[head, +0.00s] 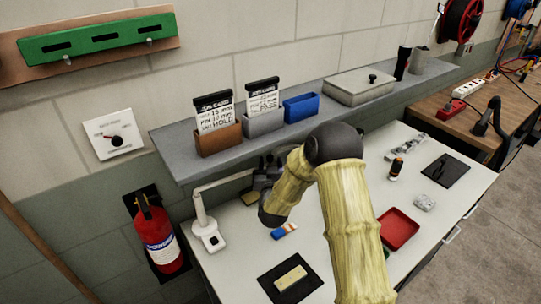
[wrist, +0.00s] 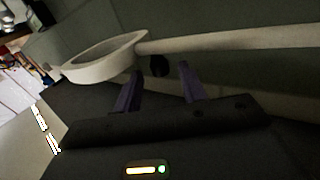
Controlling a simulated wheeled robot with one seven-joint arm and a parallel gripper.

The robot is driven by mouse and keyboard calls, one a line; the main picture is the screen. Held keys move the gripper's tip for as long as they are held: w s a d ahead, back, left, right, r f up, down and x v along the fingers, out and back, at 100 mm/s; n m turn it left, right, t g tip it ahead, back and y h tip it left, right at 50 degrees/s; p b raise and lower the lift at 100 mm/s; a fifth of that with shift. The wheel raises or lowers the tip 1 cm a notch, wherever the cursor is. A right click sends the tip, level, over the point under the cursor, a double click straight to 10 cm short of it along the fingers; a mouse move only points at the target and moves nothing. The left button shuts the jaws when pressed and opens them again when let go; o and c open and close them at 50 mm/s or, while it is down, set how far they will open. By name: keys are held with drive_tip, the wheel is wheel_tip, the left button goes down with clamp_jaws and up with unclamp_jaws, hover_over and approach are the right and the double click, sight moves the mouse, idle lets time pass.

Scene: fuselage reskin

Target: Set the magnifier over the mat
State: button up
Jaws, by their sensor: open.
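The magnifier (head: 199,208) is a white jointed arm on a small base at the left of the white bench. Its ring head (wrist: 105,55) shows in the wrist view, with its pale arm running right. A dark knob (wrist: 158,66) shows under the arm near the ring. My gripper (wrist: 160,85) is open, its two fingers pointing toward the arm, the knob appearing between them; I cannot tell whether they touch. In the head view my gripper (head: 264,172) hides the ring. A black mat (head: 270,284) with a tan plate (head: 291,278) lies at the bench front.
A grey shelf (head: 180,165) with card holders and a metal box (head: 358,90) overhangs the bench back. A red tray (head: 399,228), a bottle (head: 396,168) and another dark mat (head: 458,172) lie right. An orange, white and blue item (head: 285,231) lies near the black mat.

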sight(272, 159)
drive_tip(key=shift+w+p, duration=0.3)
drive_tip(key=shift+w, duration=1.35)
clamp_jaws()
drive_tip(key=shift+d, duration=0.2)
